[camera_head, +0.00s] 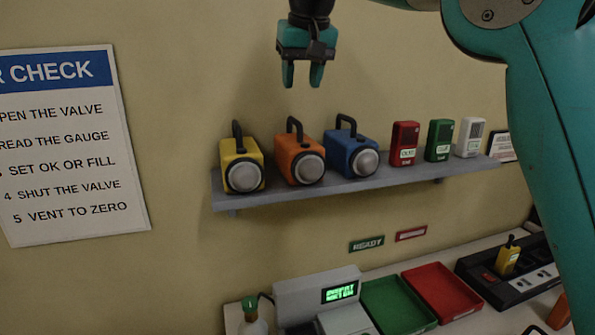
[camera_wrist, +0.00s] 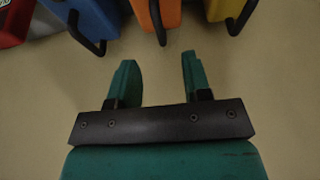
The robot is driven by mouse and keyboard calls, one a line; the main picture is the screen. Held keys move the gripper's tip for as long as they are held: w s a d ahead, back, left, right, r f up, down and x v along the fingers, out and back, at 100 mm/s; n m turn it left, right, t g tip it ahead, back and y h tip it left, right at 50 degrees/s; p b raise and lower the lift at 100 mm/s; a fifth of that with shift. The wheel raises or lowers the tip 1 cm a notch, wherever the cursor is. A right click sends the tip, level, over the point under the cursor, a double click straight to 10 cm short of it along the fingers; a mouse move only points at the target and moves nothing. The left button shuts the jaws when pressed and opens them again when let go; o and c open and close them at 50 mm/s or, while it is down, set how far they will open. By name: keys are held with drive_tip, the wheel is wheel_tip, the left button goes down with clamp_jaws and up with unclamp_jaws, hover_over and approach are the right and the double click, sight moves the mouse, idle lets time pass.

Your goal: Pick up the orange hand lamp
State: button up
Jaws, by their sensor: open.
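The orange hand lamp (camera_head: 300,160) stands upright on the grey wall shelf (camera_head: 375,184), between a yellow hand lamp (camera_head: 241,165) and a blue hand lamp (camera_head: 350,154). Its dark handle is on top and its round lens faces outward. My gripper (camera_head: 302,76) is open and empty, pointing down above the shelf, over the orange lamp and apart from it. In the wrist view my gripper (camera_wrist: 160,75) shows two spread teal fingers. The orange lamp (camera_wrist: 162,12) is at the top edge there, just beyond the fingertips, partly cut off by the frame.
Red (camera_head: 404,143), green (camera_head: 439,140) and white (camera_head: 469,137) handheld units stand on the shelf to the right. Below are a green tray (camera_head: 398,306), a red tray (camera_head: 443,290) and a lit display (camera_head: 318,292). The wall above the lamps is clear.

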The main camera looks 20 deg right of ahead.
drive_tip(key=b, duration=0.1)
hover_over(296, 121)
drive_tip(key=s, duration=0.2)
wheel_tip(296, 121, down, 4)
drive_tip(key=shift+s+f, duration=0.15)
drive_tip(key=shift+f, duration=0.05)
drive_tip(key=shift+s+x, duration=0.2)
drive_tip(key=shift+x, duration=2.4)
drive_tip(key=shift+d, duration=0.15)
clamp_jaws()
